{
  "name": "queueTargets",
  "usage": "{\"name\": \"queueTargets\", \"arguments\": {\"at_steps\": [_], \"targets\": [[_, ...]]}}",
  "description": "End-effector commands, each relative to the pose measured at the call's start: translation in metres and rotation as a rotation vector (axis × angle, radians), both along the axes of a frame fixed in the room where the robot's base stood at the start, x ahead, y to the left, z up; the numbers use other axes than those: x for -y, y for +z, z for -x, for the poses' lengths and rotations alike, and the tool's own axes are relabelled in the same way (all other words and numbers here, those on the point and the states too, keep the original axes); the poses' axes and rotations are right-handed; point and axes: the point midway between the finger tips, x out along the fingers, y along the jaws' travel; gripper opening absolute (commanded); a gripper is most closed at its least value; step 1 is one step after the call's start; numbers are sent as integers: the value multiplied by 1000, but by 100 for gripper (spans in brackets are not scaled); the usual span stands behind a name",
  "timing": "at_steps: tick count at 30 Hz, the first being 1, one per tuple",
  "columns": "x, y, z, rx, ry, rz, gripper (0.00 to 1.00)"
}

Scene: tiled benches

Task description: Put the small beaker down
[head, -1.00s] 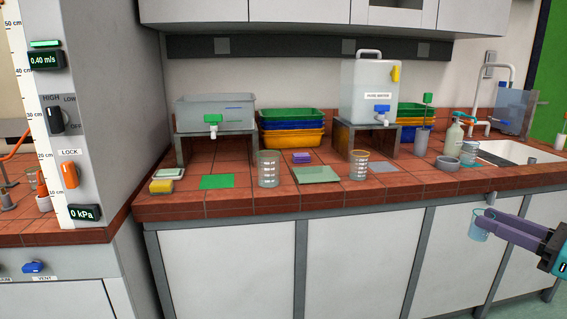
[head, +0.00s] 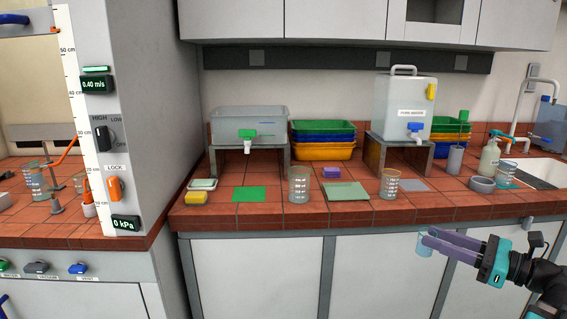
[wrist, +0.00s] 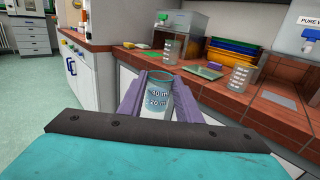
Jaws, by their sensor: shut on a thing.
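The small beaker (head: 424,244) is clear with bluish contents and is held in front of the bench, below the level of its top. My gripper (head: 428,238) has purple fingers shut on it. In the wrist view the small beaker (wrist: 157,98) stands between the two fingers (wrist: 158,100), with white volume marks on its side. It looks roughly upright. It touches nothing but the fingers.
The tiled bench top (head: 330,217) lies beyond my gripper. Two larger beakers (head: 299,184) (head: 389,183) stand there near a green mat (head: 249,194), a pale green mat (head: 347,191) and a grey mat (head: 413,185). Stacked trays (head: 322,150) and a pure water tank (head: 402,107) stand behind.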

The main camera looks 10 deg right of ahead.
Motion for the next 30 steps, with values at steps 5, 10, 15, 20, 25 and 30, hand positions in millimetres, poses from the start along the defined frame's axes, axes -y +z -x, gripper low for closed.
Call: {"name": "queueTargets", "arguments": {"at_steps": [5, 10, 15, 20, 25, 30], "targets": [[-31, -5, -24, -1, 65, -3, 4], [-61, -13, -45, -1, 121, -1, 4], [-93, -24, -64, -1, 172, -1, 4], [-124, -34, -79, -3, 218, -2, 4], [-159, -46, -94, -3, 262, -2, 4], [-195, -60, -106, -3, 302, -2, 4]]}}
